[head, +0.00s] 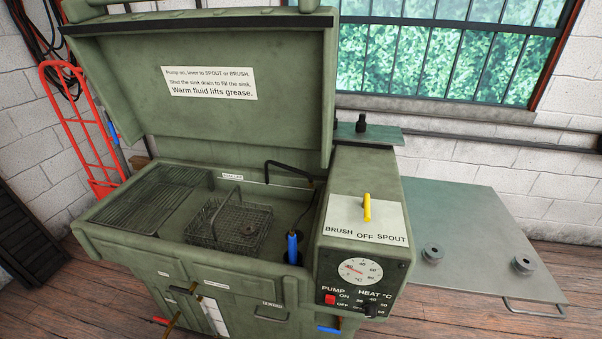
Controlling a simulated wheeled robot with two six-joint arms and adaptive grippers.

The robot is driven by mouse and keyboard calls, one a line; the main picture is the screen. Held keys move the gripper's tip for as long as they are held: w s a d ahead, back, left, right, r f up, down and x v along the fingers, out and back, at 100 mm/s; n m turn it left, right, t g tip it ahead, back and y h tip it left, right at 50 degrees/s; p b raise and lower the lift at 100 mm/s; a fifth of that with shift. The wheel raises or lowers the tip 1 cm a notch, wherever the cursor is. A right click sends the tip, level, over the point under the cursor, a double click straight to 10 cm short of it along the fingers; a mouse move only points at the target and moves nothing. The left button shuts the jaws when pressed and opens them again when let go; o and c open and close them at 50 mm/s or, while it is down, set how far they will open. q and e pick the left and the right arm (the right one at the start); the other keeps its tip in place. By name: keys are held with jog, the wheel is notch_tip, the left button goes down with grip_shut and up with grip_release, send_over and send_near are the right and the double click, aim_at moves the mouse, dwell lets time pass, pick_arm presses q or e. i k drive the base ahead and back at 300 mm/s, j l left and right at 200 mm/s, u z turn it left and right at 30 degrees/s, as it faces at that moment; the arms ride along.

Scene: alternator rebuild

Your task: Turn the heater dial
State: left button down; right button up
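The heater dial (371,310) is a small black knob at the lower right of the black control panel (325,283), under the label HEAT °C, with numbers around it. Its exact pointer setting is too small to read. A round white gauge (355,271) sits above it, and a red pump switch (330,299) sits to its left. The panel is on the front of the green parts washer (335,215). Neither of my grippers shows in the head view.
The washer's lid (200,125) is raised. A wire basket (230,225) and a blue-handled brush (292,247) are in the sink. A yellow lever (367,207) points at OFF. A grey side table (480,230) bears two small round metal parts. A red hand truck (75,125) stands left.

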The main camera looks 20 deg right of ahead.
aim_at(371, 310)
jog(key=l+z, duration=0.1)
jog(key=z, duration=0.95)
